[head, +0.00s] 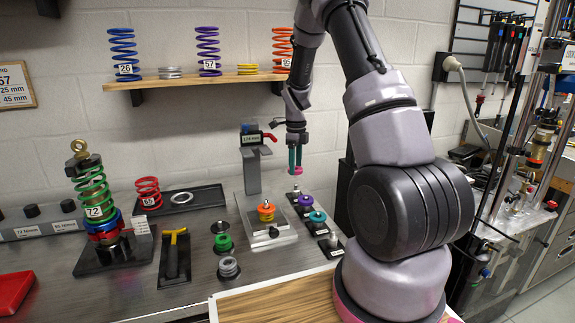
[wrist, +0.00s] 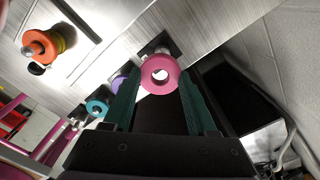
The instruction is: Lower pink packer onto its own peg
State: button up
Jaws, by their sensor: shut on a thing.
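The pink packer (head: 299,171) is a small ring held between the green fingertips of my gripper (head: 295,160). In the wrist view the pink packer (wrist: 171,66) sits between the two fingers of my gripper (wrist: 160,77), its hole facing the camera. A peg with a dark square base (wrist: 153,45) shows partly behind the pink packer; its middle is hidden. In the head view the peg base (head: 295,194) is just below the packer, at the back end of the peg row. The packer appears above the peg, with a small gap; exact alignment cannot be told.
A purple packer (head: 305,201) and a teal packer (head: 318,216) sit on neighbouring pegs in front. An orange and yellow packer stack (head: 266,211) stands on the clear plate to the left. A grey stand (head: 251,165) with a readout rises behind it.

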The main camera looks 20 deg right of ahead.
jog(key=shift+w+d+f, duration=0.15)
jog(key=shift+d+f, duration=0.05)
jog(key=shift+f, duration=3.1)
jog(key=o, duration=1.4)
